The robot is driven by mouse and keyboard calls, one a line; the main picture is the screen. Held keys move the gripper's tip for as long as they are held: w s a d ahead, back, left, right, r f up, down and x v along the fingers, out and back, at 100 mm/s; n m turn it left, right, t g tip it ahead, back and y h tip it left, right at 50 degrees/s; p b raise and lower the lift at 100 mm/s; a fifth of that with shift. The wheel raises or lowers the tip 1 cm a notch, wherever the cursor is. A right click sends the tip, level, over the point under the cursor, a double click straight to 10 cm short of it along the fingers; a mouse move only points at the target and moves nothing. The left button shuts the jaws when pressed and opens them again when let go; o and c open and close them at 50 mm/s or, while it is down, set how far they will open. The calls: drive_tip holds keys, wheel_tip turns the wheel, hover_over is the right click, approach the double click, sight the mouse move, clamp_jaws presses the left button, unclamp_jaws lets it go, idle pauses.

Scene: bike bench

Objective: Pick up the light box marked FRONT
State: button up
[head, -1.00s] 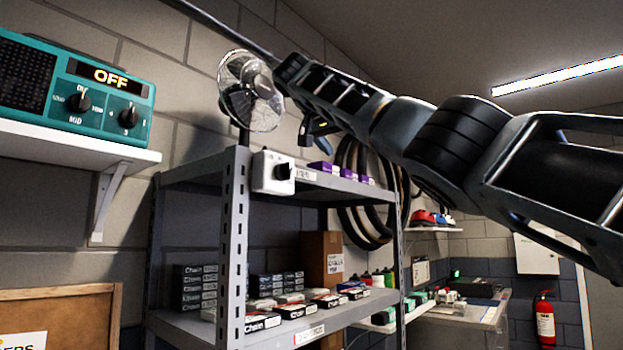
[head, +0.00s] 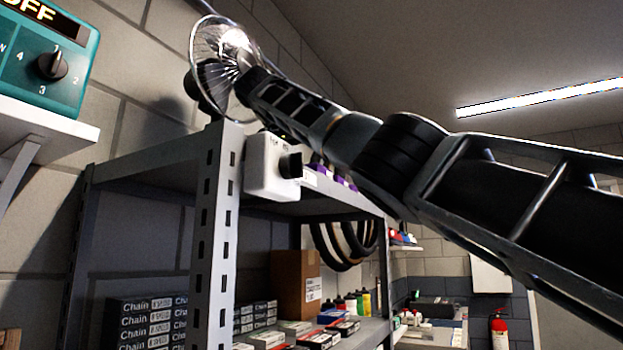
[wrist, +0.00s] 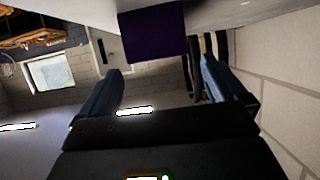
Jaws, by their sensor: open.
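Purple boxes (head: 340,181) stand on the top shelf of the grey rack, partly hidden behind my arm in the head view. One purple box (wrist: 155,35) shows close up in the wrist view, at the upper middle. No FRONT marking can be read on any of them, so I cannot tell which is the light box. My gripper (wrist: 161,68) is open and empty, its two fingers apart on either side of the purple box's line, with the box beyond the tips. In the head view my gripper is hidden behind the arm.
A metal rack (head: 212,240) fills the middle, with a white switch box (head: 265,165) on its post. A fan (head: 222,60) stands close to my arm's far end. Chain boxes (head: 145,322) and a cardboard box (head: 295,283) sit on the lower shelf. A teal unit (head: 45,60) is at left.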

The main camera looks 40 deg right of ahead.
drive_tip(key=p+x, duration=0.1)
drive_tip(key=x, duration=0.2)
drive_tip(key=shift+w+d+r+p, duration=0.1)
drive_tip(key=shift+d+p, duration=0.2)
drive_tip(key=shift+x, duration=0.8)
drive_tip(key=shift+a, duration=0.1)
drive_tip(key=c, duration=1.1)
drive_tip(key=shift+r, duration=0.1)
